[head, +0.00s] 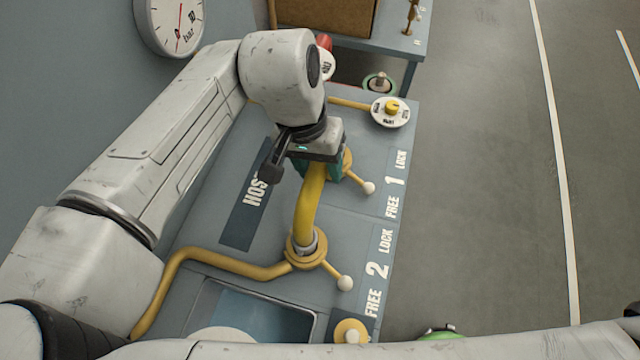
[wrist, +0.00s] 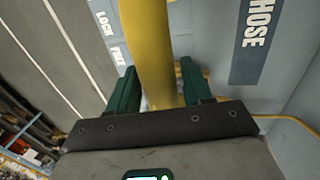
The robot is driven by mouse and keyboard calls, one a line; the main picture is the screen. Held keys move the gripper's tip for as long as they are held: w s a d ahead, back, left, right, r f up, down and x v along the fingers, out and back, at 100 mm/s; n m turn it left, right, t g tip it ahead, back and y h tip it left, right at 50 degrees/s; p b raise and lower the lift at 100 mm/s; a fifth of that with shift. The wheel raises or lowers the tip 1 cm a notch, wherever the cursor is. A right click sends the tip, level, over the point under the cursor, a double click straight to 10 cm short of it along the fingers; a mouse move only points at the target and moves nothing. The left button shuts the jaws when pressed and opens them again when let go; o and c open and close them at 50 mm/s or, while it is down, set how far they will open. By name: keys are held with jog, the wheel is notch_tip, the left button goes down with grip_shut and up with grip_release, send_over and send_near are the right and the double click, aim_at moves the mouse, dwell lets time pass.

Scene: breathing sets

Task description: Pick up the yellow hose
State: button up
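The yellow hose (head: 308,205) arches over a grey panel, from the fitting marked 2 (head: 305,248) up to the fitting by the mark 1 (head: 346,160). My gripper (head: 318,172) is at the hose's upper part and hides some of it. In the wrist view the hose (wrist: 148,45) passes between the two green fingers of my gripper (wrist: 160,85), one on each side. The gaps beside the hose look very small, and I cannot tell whether the fingers press on it.
Lever handles with white knobs (head: 345,283) stick out at both fittings. A yellow pipe (head: 225,262) runs along the panel's lower left. A round dial (head: 390,111) is at the panel's top right. A gauge (head: 172,22) hangs on the wall. Open floor (head: 480,200) lies right.

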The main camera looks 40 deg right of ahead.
grip_shut()
dwell(0.6)
